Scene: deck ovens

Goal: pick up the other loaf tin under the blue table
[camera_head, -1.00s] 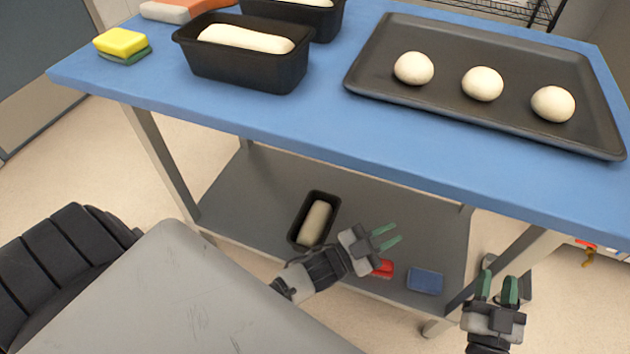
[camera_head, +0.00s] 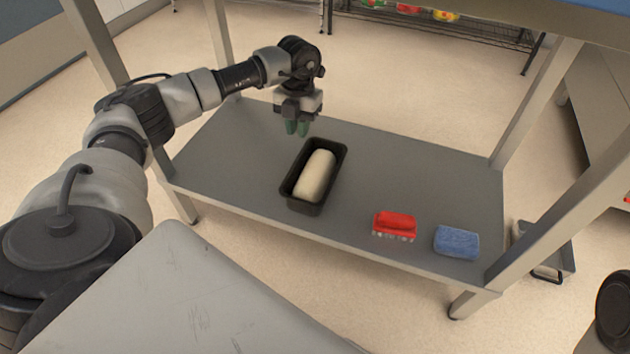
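A black loaf tin (camera_head: 293,201) with a pale dough loaf (camera_head: 316,176) in it stands on the grey lower shelf (camera_head: 225,165) under the blue table (camera_head: 590,14). My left gripper (camera_head: 297,128) hangs with its green fingertips pointing down, above and just behind the tin's far end. It holds nothing that I can see. A narrow gap shows between its fingertips, so it looks at least partly open. My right gripper is out of the frame.
A red brush (camera_head: 395,224) and a blue sponge (camera_head: 457,241) lie on the shelf to the right of the tin. Table legs (camera_head: 535,100) stand at the shelf's corners. The shelf left of the tin is clear. A wire rack (camera_head: 480,30) stands behind.

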